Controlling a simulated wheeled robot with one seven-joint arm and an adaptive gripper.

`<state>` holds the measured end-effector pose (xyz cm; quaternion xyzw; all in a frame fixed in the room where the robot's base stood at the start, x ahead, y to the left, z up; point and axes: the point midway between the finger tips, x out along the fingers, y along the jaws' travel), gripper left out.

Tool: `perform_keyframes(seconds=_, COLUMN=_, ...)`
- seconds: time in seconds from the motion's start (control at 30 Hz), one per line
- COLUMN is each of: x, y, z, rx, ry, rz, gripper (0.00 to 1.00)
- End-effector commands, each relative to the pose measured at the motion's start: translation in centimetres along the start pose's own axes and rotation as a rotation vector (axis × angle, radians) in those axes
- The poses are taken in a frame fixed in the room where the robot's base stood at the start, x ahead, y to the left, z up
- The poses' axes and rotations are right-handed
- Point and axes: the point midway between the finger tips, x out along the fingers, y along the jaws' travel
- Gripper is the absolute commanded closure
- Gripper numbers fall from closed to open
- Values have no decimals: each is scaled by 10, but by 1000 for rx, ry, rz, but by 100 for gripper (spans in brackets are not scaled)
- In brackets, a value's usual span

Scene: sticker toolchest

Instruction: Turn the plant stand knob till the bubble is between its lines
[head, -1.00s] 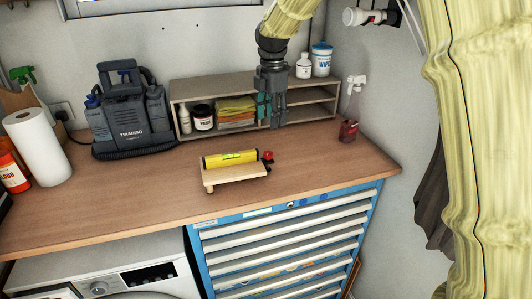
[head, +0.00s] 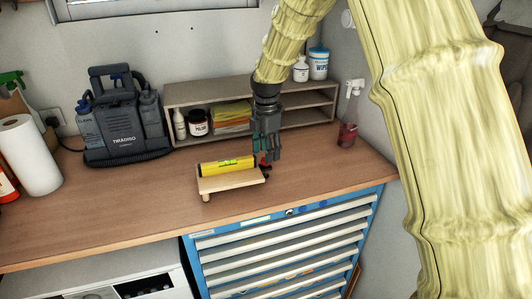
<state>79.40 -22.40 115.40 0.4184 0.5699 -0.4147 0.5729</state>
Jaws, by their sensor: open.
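The small wooden plant stand (head: 232,183) sits on the counter in the head view. A yellow spirit level (head: 213,168) lies on it, with a green vial (head: 231,161) in its top. The bubble is too small to place against its lines. The red knob (head: 265,162) is at the stand's right end, partly hidden by my gripper. My gripper (head: 267,157) is open and points down, with its fingertips at or just above the knob. I cannot tell whether they touch it or stand around it.
A wooden shelf (head: 335,92) with jars and cloths stands behind my gripper. A grey cleaning machine (head: 122,124) and a paper roll (head: 30,155) are on the left. A red cup (head: 347,135) is at the right. The counter left of the stand is clear.

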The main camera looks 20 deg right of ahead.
Motion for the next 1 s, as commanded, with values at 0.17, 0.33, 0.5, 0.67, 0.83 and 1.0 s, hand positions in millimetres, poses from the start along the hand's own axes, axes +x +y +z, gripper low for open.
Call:
perform_keyframes(seconds=0.17, x=16, y=0, z=0, rx=0, ry=0, rz=-1, gripper=48)
perform_keyframes(seconds=0.33, x=23, y=0, z=0, rx=0, ry=1, rz=-1, gripper=48)
perform_keyframes(seconds=0.5, x=24, y=0, z=0, rx=0, ry=0, rz=-1, gripper=48)
perform_keyframes(seconds=0.67, x=24, y=0, z=0, rx=0, ry=0, rz=-1, gripper=63)
perform_keyframes(seconds=0.83, x=24, y=0, z=0, rx=0, ry=0, rz=-1, gripper=94)
perform_keyframes(seconds=1.0, x=24, y=0, z=0, rx=4, ry=1, rz=-1, gripper=94)
